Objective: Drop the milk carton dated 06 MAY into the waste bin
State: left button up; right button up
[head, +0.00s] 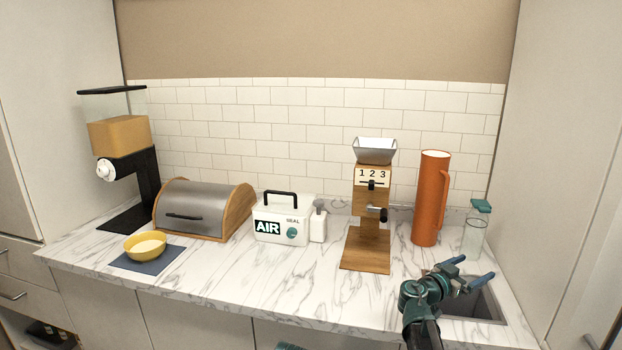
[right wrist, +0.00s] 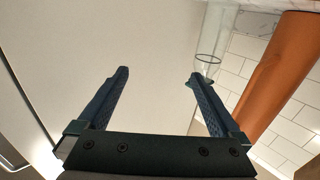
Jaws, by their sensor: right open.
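I see no milk carton and no date label in either view. I cannot make out a clear waste bin; a dark rectangular opening (head: 484,306) is set into the counter at the right. My right gripper (head: 472,269) is open and empty above this opening, at the right part of the counter. In the right wrist view its two blue fingers (right wrist: 158,76) are spread apart with nothing between them. My left gripper does not show.
On the marble counter (head: 290,279) stand a cereal dispenser (head: 122,140), yellow bowl (head: 146,246), bread box (head: 203,208), white AIR box (head: 281,220), wooden grinder (head: 367,213), orange jug (head: 430,199) and glass bottle (head: 474,236). The front middle is clear. A pale panel (head: 556,150) bounds the right.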

jog(key=v, duration=1.3)
jog(key=shift+a, duration=0.25)
jog(key=shift+s, duration=0.15)
jog(key=x, duration=1.4)
jog(key=shift+s+a, duration=0.1)
jog(key=shift+a, duration=0.05)
